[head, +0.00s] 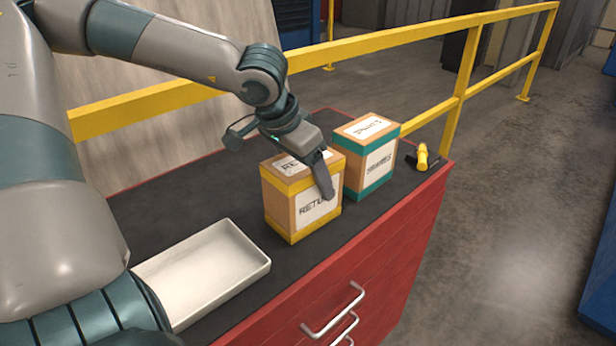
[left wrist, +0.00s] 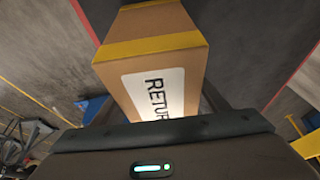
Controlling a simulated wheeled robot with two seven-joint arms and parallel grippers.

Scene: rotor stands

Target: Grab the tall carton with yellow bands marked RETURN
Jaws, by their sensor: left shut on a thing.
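The tall carton with yellow bands marked RETURN (head: 280,208) stands upright on the dark top of a red cabinet in the head view. My left gripper (head: 318,172) reaches down over it from the upper left, one finger lying across its labelled front face. The other finger is hidden behind the carton. The gripper is shut on the carton. In the left wrist view the carton (left wrist: 155,58) fills the middle, its yellow band and part of the RETURN label showing above the gripper body. My right gripper does not show.
A carton with teal bands (head: 355,180) stands close to the right of the yellow-banded one. A yellow and black tool (head: 423,158) lies near the cabinet's right edge. An empty white tray (head: 215,265) sits at the left front. A yellow railing (head: 400,42) runs behind.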

